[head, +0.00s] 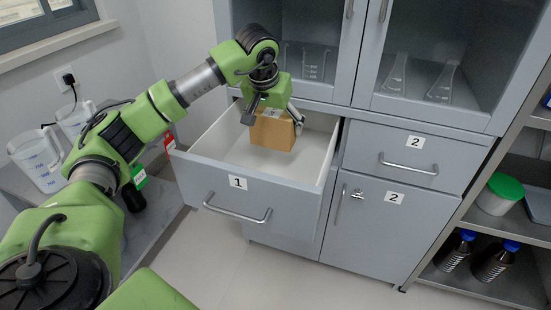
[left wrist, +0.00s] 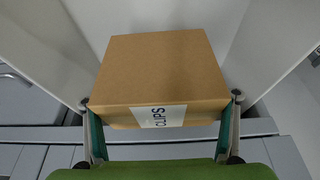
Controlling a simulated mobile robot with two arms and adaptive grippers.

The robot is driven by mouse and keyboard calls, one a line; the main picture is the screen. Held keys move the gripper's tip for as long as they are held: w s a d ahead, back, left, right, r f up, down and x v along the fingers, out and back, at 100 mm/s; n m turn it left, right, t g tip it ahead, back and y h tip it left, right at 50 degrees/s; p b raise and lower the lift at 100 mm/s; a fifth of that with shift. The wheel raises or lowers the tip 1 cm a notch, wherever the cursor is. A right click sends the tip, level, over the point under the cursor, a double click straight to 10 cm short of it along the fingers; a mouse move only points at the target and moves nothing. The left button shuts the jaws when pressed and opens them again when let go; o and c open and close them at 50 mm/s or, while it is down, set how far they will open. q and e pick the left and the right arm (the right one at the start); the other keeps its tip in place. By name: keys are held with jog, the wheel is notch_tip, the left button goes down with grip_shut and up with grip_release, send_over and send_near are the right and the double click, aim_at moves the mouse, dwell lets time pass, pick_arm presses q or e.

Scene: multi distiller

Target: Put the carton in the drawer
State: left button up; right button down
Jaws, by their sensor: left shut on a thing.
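The brown carton (head: 272,133) hangs in my left gripper (head: 270,117), over the inside of the open drawer marked 1 (head: 235,195). The drawer's white walls (left wrist: 85,25) show around the carton. The carton is within the drawer's outline in the head view; I cannot tell whether it touches the drawer floor. My right gripper is not in view.
The grey cabinet has a closed drawer marked 2 (head: 408,168) and a door marked 2 (head: 375,215). Glass cabinet doors (head: 440,60) are above. A side table with measuring jugs (head: 37,160) is at left. A shelf with bottles (head: 490,262) is at right.

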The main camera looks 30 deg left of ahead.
aim_at(269, 124)
pick_arm(q)
notch_tip(269, 124, down, 8)
jog(key=shift+f+b, duration=0.15)
jog(key=shift+b, duration=0.6)
jog(key=o, duration=1.4)
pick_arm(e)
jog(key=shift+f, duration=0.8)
pick_arm(q)
jog(key=p+v, duration=0.2)
jog(key=v, duration=0.8)
jog(key=shift+v, duration=0.9)
jog(key=shift+s, duration=0.15)
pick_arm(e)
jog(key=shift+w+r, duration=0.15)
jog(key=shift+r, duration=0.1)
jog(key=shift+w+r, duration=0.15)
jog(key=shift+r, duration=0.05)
